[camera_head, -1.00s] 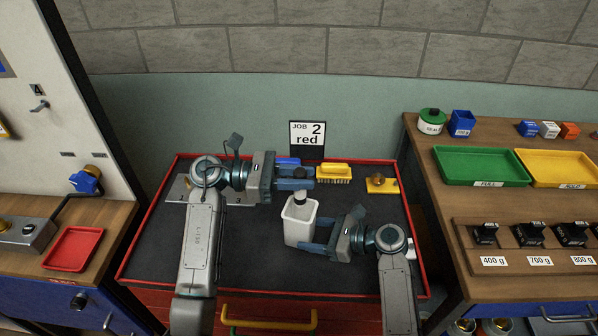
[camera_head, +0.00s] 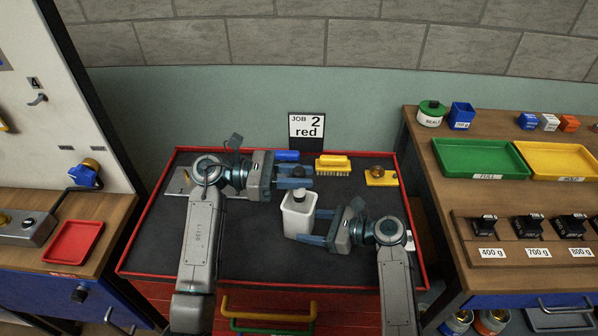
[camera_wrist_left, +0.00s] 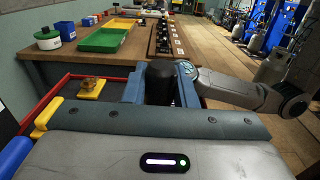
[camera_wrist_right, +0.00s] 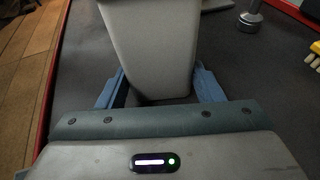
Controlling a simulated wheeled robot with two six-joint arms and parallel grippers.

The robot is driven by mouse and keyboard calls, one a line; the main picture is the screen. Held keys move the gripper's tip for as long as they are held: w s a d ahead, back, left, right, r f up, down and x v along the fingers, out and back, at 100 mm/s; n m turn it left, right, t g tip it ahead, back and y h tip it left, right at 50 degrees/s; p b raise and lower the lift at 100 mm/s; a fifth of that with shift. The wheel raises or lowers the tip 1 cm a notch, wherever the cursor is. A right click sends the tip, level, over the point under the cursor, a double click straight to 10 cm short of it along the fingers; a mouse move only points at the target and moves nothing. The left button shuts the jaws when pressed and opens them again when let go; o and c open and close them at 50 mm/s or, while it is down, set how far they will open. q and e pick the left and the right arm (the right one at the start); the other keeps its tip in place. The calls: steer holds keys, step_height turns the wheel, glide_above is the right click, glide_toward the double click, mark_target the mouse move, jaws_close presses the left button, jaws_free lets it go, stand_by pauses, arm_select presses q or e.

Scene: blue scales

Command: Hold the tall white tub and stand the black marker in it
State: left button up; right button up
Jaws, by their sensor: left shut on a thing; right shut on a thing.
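The tall white tub (camera_head: 298,222) stands upright on the dark mat. My right gripper (camera_head: 313,240) is shut on its lower part from the right; the tub also shows between the fingers in the right wrist view (camera_wrist_right: 150,45). My left gripper (camera_head: 296,178) is shut on the black marker (camera_head: 300,171) directly above the tub.
A yellow brush (camera_head: 333,164), a blue object (camera_head: 287,155) and a yellow block with a brass knob (camera_head: 381,178) lie behind my grippers. A job sign (camera_head: 306,127) stands at the back. The mat has a raised red rim (camera_head: 412,220). Its front left is clear.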

mark_target(299, 191)
arm_select(q)
steer(key=shift+f, duration=2.35)
steer(key=o, duration=1)
steer(key=shift+o, duration=0.2)
steer(key=a, duration=1.2)
arm_select(e)
steer(key=o, duration=0.8)
